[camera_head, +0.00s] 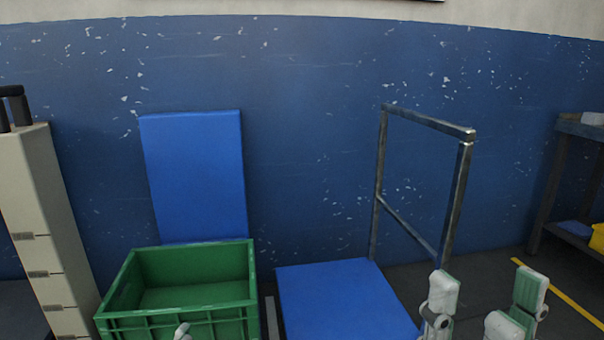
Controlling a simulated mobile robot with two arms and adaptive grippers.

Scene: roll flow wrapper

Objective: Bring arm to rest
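My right gripper (486,287) shows at the bottom right, with pale green and white fingers spread wide apart. Nothing shows between them, and it is just right of the blue platform's front part in the picture. Of my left gripper only a small pale tip (183,331) shows at the bottom edge, in front of the green crate. The rest of it is below the frame, so its opening cannot be seen.
A green crate (125,322) stands at the lower left; its visible inside looks empty. A blue platform trolley (335,295) with a metal handle frame stands in the middle. A blue panel (195,175) leans behind the crate. A shelf (575,128) stands at right.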

